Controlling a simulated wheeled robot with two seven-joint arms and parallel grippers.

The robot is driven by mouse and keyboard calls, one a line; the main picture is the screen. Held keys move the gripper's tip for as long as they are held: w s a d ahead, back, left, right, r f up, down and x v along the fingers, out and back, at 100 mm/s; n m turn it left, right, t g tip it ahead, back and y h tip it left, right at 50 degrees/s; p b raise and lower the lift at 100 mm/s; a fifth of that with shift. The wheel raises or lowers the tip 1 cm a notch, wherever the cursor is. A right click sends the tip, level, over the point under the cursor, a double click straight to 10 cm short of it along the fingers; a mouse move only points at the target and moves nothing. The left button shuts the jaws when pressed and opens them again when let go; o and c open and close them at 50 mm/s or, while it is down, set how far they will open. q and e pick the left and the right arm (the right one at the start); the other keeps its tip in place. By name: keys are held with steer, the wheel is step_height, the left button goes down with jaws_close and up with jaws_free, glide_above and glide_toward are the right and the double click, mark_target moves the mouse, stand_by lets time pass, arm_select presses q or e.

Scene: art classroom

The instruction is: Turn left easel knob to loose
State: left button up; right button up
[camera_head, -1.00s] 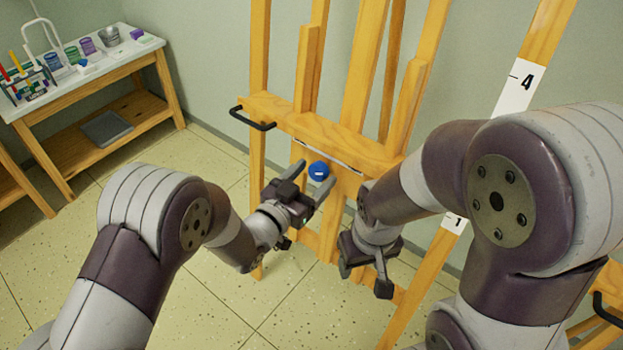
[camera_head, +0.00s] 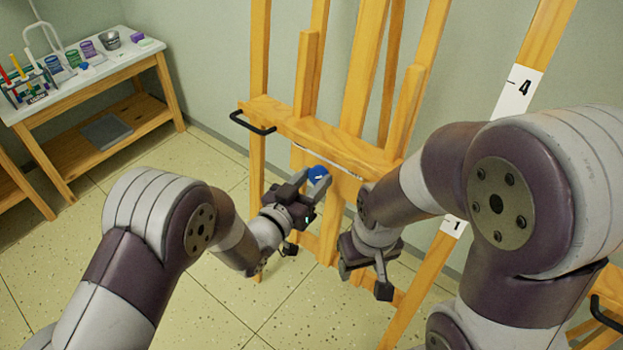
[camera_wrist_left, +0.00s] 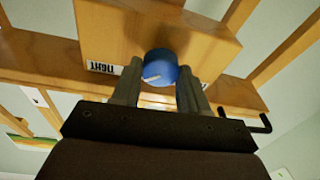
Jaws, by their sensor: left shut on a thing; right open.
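The left easel knob (camera_head: 317,173) is round and blue with a white mark on its face. It sits at the front of the wooden easel (camera_head: 350,148), just below the crossbar. My left gripper (camera_head: 312,184) is shut on the knob, with a finger on either side. The left wrist view also shows the knob (camera_wrist_left: 160,68) between the fingers (camera_wrist_left: 160,88), its white mark slanting. A label there reads TIGHT, upside down in that view; part of the labelling is hidden by the fingers. My right gripper (camera_head: 364,278) is open and empty, lower and to the right.
A black handle (camera_head: 252,123) sticks out at the crossbar's left end. A white-topped table (camera_head: 90,68) with paint cups and a rack stands at the back left. A post with number labels (camera_head: 518,88) stands to the right. Tiled floor is clear at lower left.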

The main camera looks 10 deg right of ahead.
arm_select(q)
steer(key=n+y+p, duration=0.1)
steer(key=n+p, duration=0.1)
steer(key=n, duration=0.4)
steer(key=shift+r, duration=0.2)
steer(key=n+p, duration=0.1)
steer(key=n, duration=0.2)
steer(key=n+y+p, duration=0.1)
steer(key=n, duration=0.2)
steer(key=shift+r+n+y+p, duration=0.1)
steer(key=shift+n+y+p, duration=0.2)
steer(key=shift+n+p, duration=0.1)
steer(key=n+p, duration=0.3)
steer(key=n, duration=0.3)
steer(key=shift+r+g, duration=0.1)
steer(key=shift+g, duration=0.3)
steer(key=shift+w+n+g+p, duration=0.1)
steer(key=shift+n+g+p, duration=0.2)
steer(key=shift+n+p, duration=1)
steer(key=shift+n+b, duration=0.3)
steer(key=shift+n, duration=0.3)
steer(key=o, duration=1.1)
steer(key=shift+c, duration=0.2)
